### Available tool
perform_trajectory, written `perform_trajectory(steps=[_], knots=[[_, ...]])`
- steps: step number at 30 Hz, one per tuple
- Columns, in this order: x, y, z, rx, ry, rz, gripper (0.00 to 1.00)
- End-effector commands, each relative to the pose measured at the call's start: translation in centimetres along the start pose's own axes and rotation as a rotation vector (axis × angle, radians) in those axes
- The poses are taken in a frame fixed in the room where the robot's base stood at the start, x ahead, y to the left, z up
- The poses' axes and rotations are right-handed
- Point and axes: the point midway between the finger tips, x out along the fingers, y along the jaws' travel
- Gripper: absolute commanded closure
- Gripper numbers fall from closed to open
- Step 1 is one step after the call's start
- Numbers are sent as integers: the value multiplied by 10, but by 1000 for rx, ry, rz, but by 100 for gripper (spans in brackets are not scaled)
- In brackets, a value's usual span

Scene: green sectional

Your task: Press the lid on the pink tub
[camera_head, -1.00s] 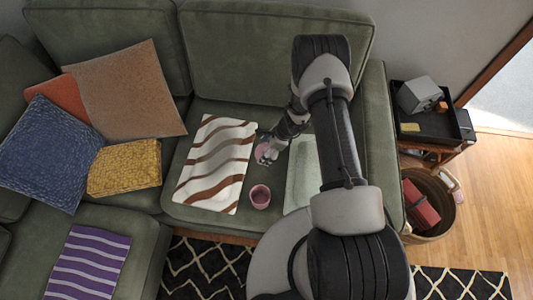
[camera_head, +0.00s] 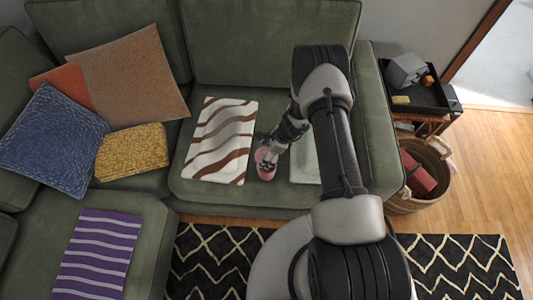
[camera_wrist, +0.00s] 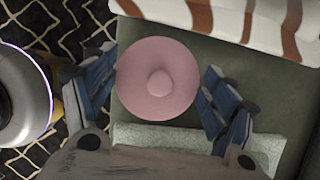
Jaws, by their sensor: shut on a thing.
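The pink lid (camera_wrist: 158,80) is a round disc with a small knob, seen from above between the blue-padded fingers of my gripper (camera_wrist: 157,92) in the wrist view. My gripper is shut on the lid by its rim. In the head view my gripper (camera_head: 268,162) is at the pink tub (camera_head: 266,175), which stands on the green seat between two cloths. The lid hides the tub in the wrist view, and my gripper partly covers it in the head view. I cannot tell whether lid and tub touch.
A brown-and-white striped cloth (camera_head: 220,140) lies left of the tub, and a pale green cloth (camera_head: 304,161) lies to the right, partly behind my arm. Cushions fill the left seat. A side table with a black tray (camera_head: 424,98) and a basket (camera_head: 432,180) stand right of the sofa.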

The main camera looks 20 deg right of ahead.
Motion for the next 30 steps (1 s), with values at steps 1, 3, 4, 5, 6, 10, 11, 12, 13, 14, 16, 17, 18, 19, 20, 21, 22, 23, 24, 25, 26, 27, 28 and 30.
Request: perform_trajectory(steps=[1,3,4,5,6,10,11,12,13,14,16,17,18,19,20,21,22,23,24,25,26,27,28,30], knots=[[2,0,-1,0,0,0,38],[6,0,-3,0,0,0,38],[8,0,-3,0,0,1,38],[10,0,-4,0,0,1,38],[13,0,-6,0,0,1,38],[24,1,-10,1,0,1,38],[27,1,-11,1,0,1,38],[31,1,-13,1,0,1,38],[34,1,-14,1,0,1,38],[36,1,-15,1,0,1,38],[44,0,-18,1,0,0,38],[46,0,-19,1,0,0,38],[50,0,-21,1,0,0,38],[52,0,-22,1,0,0,38],[54,0,-22,1,0,0,38],[56,0,-23,1,0,0,38],[57,0,-24,1,0,0,38],[58,0,-24,1,0,0,38],[59,0,-24,1,0,0,38],[59,0,-25,1,0,0,38],[59,0,-25,1,0,0,38],[59,0,-25,0,0,0,38],[59,0,-25,0,0,0,38],[59,0,-24,0,0,0,38]])
